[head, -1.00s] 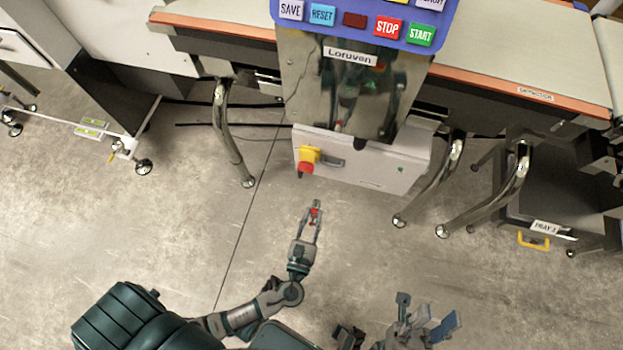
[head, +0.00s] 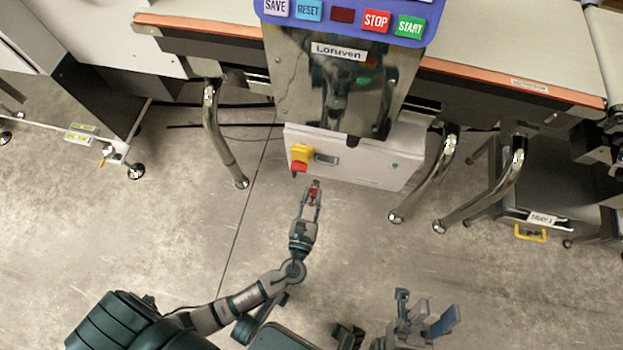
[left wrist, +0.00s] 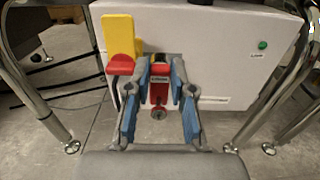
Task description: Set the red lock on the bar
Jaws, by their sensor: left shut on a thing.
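My left gripper (head: 314,190) is shut on the red lock (head: 313,197), just below the front of the white box. In the left wrist view, the red lock (left wrist: 159,92) sits between the two blue-padded fingers of the gripper (left wrist: 160,95), with a label across it and a round keyhole-like spot low down. A yellow and red switch (head: 300,156) is on the box front, up and left of the gripper; it also shows in the left wrist view (left wrist: 119,45). A grey bar (head: 326,159) is beside the switch. My right gripper (head: 425,318) is open and empty at the bottom right.
The white box (head: 365,165) hangs under the metal cabinet and belt. Bent chrome legs (head: 222,140) stand at its left and more (head: 430,180) at its right. A green button (left wrist: 262,45) is on the box's right. The floor in front is clear.

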